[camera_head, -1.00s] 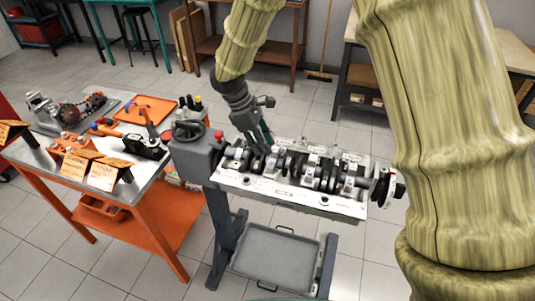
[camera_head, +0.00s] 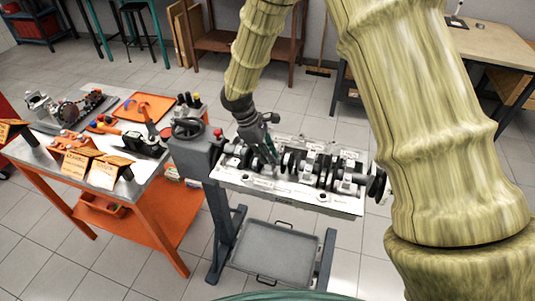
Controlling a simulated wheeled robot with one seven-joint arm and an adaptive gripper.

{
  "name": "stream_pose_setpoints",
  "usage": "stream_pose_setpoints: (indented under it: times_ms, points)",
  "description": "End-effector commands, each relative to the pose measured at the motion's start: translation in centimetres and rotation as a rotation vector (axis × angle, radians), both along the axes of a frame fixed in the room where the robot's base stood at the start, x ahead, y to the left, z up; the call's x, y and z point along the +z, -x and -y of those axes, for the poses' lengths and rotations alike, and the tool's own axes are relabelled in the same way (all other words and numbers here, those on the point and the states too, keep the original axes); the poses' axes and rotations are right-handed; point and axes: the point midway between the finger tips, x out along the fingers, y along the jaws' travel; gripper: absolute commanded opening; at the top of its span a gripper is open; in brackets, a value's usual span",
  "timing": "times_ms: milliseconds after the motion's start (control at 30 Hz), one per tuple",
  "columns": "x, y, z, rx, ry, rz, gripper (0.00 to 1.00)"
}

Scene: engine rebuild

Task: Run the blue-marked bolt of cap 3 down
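The engine block (camera_head: 262,183) lies on a grey stand, with a dark crankshaft (camera_head: 290,161) and several pale bearing caps along its top. My gripper (camera_head: 271,157) points down at the left-centre part of the block, among the crank webs and caps. Its fingertips overlap the crankshaft area, and I cannot tell whether they touch anything or are open or shut. The caps' numbers cannot be read. I cannot make out cap 3 or its blue-marked bolt; they are too small or hidden behind my gripper.
A handwheel (camera_head: 188,127) and a red knob stand at the block's left end. A dark disc (camera_head: 377,182) sits at its right end. An empty grey tray (camera_head: 276,252) is below. An orange bench (camera_head: 165,172) with tools and parts stands left. My large arm link fills the right.

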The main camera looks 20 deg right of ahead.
Motion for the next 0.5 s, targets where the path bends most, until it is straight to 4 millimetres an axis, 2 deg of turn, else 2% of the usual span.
stream_pose_setpoints:
  times_ms: [233,500]
  points:
    - [0.19,0.02,0.06,-0.026,0.002,-0.001,0.00]
    - [0.23,-0.10,0.13,-0.220,0.001,-0.002,0.00]
